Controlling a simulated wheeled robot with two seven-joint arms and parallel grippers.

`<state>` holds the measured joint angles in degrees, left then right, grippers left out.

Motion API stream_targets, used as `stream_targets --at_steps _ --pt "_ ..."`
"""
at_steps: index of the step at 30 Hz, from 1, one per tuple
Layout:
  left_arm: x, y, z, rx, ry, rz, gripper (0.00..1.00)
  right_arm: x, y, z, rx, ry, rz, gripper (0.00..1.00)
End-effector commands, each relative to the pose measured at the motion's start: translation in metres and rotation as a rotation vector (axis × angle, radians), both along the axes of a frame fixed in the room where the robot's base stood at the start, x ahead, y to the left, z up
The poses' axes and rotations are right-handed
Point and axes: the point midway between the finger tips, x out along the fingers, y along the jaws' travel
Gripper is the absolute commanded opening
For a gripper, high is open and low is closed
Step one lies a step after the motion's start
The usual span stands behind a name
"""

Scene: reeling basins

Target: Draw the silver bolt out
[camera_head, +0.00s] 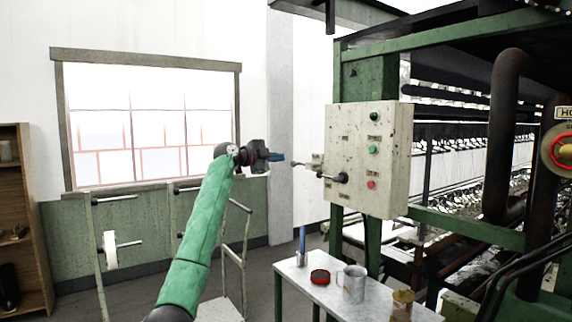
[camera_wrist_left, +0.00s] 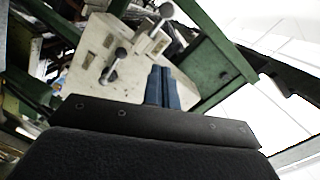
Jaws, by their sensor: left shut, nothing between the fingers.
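The silver bolt (camera_head: 305,166) sticks out from the left side of a cream control box (camera_head: 365,157), with a small ball knob at its left end. In the left wrist view the bolt's ball knob (camera_wrist_left: 166,10) shows near the top edge, beyond the fingertips, above a pale bracket. My left gripper (camera_head: 277,157) has blue fingers that are shut and empty. In the head view its tips are just left of the knob, with a small gap. The shut fingers also show in the left wrist view (camera_wrist_left: 163,72). My right gripper is not in view.
A black-knobbed lever (camera_head: 342,177) and several buttons are on the box front. The green machine frame is at the right. A trolley frame stands below my arm.

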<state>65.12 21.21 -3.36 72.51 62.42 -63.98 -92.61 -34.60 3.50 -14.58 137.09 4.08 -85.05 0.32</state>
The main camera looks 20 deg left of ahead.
Motion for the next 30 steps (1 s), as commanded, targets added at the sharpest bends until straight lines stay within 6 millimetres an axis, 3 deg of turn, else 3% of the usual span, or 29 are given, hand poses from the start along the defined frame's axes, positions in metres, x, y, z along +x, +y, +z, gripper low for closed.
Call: stream_targets --at_steps 6,23,30 --pt "-0.014 0.010 0.001 0.001 0.001 0.000 0.00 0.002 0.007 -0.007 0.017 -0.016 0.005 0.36" --pt "-0.016 0.011 0.002 -0.003 0.004 0.001 0.00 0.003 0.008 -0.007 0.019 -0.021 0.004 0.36" --pt "-0.017 0.010 -0.002 -0.167 0.145 0.019 0.00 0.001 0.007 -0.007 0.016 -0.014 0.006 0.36"
